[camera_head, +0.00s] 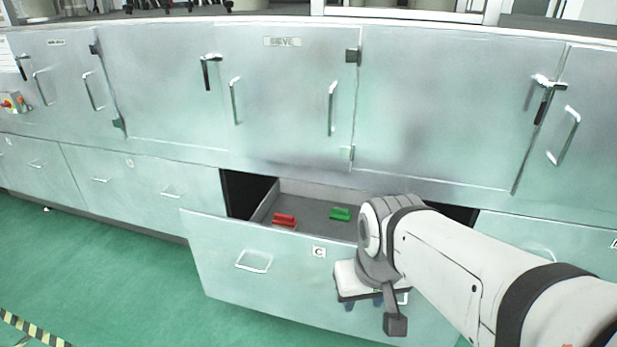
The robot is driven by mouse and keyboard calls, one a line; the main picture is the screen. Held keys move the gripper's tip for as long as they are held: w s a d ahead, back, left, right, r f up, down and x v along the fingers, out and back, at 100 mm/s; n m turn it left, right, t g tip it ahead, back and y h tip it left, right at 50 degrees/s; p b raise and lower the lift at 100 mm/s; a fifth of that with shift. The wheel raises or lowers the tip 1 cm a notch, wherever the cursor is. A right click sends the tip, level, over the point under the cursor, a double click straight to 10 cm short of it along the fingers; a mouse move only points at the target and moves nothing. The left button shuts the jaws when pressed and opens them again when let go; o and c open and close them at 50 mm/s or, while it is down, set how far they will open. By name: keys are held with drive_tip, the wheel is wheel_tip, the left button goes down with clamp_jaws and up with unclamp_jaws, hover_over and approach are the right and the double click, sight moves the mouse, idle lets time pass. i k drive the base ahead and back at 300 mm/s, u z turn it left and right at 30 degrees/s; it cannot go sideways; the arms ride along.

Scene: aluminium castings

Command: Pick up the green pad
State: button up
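The green pad (340,214) lies on the grey floor of an open drawer, right of a red pad. The open drawer (222,257) is marked C and is pulled out from the metal cabinet. My gripper (372,299) is in front of the drawer's front panel, lower right of the green pad and apart from it. My arm's wrist hides most of the gripper, and its fingers are too small and covered to tell whether they are open or shut. The wrist also hides the right part of the drawer's inside.
The red pad (285,220) lies in the drawer's left part. The drawer's front panel and walls stand up around the pads. Closed cabinet doors (440,105) with protruding handles rise behind the drawer. Green floor (90,265) is clear at the left.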

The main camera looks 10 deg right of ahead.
sight(342, 214)
drive_tip(key=i, duration=1.25)
drive_tip(key=z, duration=0.05)
